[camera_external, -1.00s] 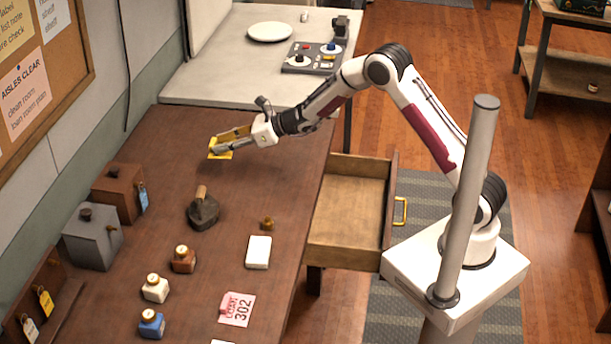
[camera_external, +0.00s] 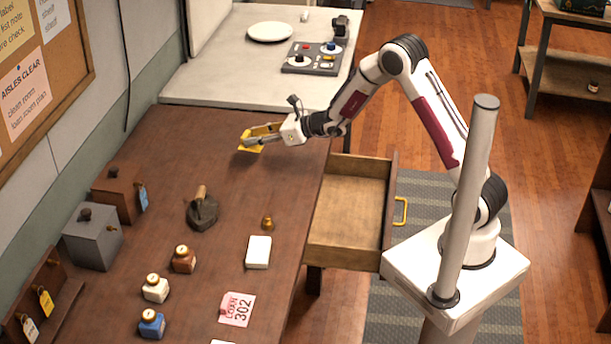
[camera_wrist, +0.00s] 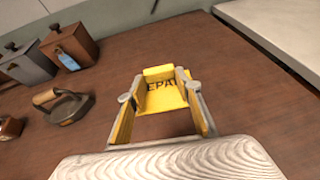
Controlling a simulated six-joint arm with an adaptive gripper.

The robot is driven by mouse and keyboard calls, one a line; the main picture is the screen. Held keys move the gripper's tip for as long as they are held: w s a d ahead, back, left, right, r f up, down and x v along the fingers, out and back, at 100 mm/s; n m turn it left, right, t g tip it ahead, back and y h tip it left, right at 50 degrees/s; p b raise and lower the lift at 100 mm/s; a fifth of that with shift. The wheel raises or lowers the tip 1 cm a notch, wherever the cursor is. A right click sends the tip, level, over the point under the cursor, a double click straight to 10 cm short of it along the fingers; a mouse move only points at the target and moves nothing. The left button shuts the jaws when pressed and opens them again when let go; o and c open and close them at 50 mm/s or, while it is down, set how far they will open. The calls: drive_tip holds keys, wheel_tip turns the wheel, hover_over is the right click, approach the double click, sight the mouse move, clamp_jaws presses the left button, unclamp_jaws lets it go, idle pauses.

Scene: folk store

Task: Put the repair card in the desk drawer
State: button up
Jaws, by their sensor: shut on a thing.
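The yellow repair card (camera_external: 251,144) is held at the tip of my gripper (camera_external: 262,137), above the far part of the brown desk. In the wrist view the card (camera_wrist: 163,95) shows part of its dark lettering between the two fingers of my gripper (camera_wrist: 162,98). The fingers are shut on it. The desk drawer (camera_external: 347,213) is pulled open at the desk's right side and looks empty. It has a yellow handle (camera_external: 401,211). My gripper is to the left of and beyond the drawer.
On the desk (camera_external: 150,210) are a dark iron-like tool (camera_external: 203,212), a small brass bell (camera_external: 267,223), a white block (camera_external: 258,252), a pink 302 card (camera_external: 238,309), several ink bottles (camera_external: 184,259) and two boxes (camera_external: 93,237). The desk between card and drawer looks clear.

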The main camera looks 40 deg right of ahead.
drive_tip(key=s+d+r+m+t+h, duration=0.1)
drive_tip(key=s+d+r+m+h, duration=0.1)
drive_tip(key=d, duration=0.8)
drive_tip(key=s+d+r+m+t+h, duration=0.1)
drive_tip(key=s+d+r+m+h, duration=0.1)
drive_tip(key=d, duration=0.9)
drive_tip(key=s+d+r+m+h, duration=0.2)
drive_tip(key=d+m+h, duration=0.1)
drive_tip(key=d, duration=0.8)
drive_tip(key=shift+d+t+h, duration=0.15)
drive_tip(key=shift+t+h, duration=0.25)
drive_tip(key=shift+h, duration=0.1)
drive_tip(key=shift+w, duration=0.1)
